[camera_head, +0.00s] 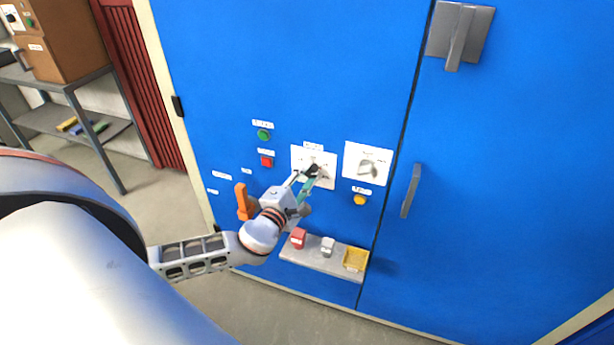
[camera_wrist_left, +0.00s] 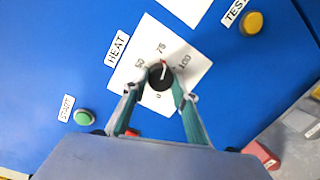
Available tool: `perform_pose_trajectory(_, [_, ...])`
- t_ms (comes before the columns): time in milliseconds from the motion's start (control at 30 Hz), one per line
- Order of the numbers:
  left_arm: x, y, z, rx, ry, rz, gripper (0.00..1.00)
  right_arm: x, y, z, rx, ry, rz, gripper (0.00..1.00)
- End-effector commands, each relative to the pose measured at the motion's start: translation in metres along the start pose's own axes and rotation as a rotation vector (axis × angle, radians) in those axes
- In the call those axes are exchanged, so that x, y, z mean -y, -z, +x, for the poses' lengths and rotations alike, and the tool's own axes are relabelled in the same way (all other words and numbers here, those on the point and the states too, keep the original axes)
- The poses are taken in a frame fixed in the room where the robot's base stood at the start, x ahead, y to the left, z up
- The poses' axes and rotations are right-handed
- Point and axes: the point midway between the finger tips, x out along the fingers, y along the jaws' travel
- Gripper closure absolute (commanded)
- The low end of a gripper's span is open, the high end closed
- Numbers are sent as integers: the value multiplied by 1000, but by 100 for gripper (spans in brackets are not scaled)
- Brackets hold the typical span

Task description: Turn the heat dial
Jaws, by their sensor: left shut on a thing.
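The heat dial is a black round knob (camera_wrist_left: 160,77) on a white plate (camera_wrist_left: 198,62) marked 50, 75 and 100, beside a HEAT label (camera_wrist_left: 117,49). Its pointer line is near the 75 mark. In the head view the dial plate (camera_head: 299,153) is on the blue cabinet, and the knob is mostly hidden by my gripper. My left gripper (camera_head: 311,174) is shut on the knob. In the left wrist view its two fingers (camera_wrist_left: 160,82) sit on either side of the knob. My right gripper is not in view.
A second white plate with a grey knob (camera_head: 368,167) is to the right, above an amber button (camera_head: 360,199). Green (camera_head: 264,134) and red (camera_head: 266,161) buttons are to the left. An orange lever (camera_head: 243,202) stands close to my left wrist. A ledge (camera_head: 313,259) below carries small boxes.

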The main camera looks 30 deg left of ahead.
Motion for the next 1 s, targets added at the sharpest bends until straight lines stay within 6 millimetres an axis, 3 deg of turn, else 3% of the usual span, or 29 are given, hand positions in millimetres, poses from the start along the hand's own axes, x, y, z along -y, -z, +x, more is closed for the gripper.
perform_pose_trajectory(600, [-4, -2, 1, -37, 54, 566, 94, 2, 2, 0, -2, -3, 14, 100])
perform_pose_trajectory(1000, [-4, -2, 1, -53, 76, 784, 94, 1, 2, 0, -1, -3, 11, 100])
